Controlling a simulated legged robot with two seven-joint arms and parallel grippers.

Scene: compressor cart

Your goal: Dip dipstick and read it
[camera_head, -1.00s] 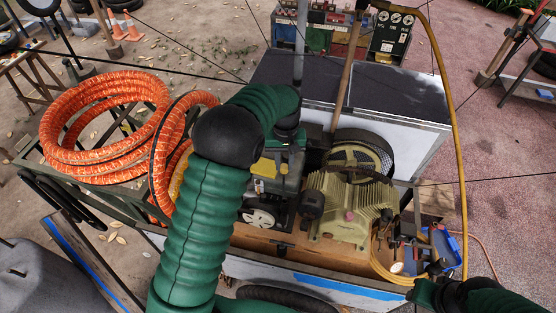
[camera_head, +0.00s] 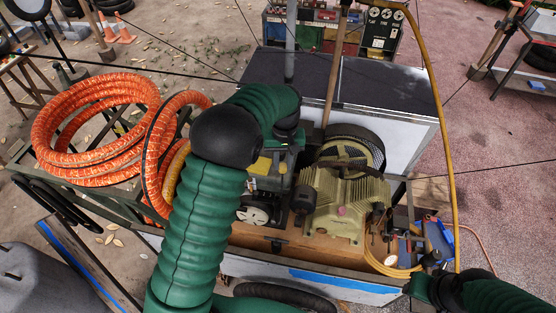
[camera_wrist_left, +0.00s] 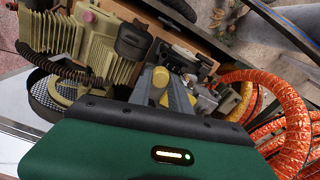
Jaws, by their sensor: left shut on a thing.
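The engine (camera_head: 275,165), with a yellow cap, sits on the compressor cart; it also shows in the left wrist view (camera_wrist_left: 165,85). My left gripper (camera_head: 288,138) is over the engine's far side, mostly hidden behind its own black wrist. It is shut on the dipstick, but I cannot make the dipstick out in either view.
A ribbed beige compressor (camera_head: 340,205) with a black-caged wheel (camera_head: 350,150) stands right of the engine. Coiled orange hose (camera_head: 95,125) lies at left. A wooden handle (camera_head: 335,75) and a yellow hose (camera_head: 440,110) rise nearby. A dark-topped box (camera_head: 390,90) stands behind.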

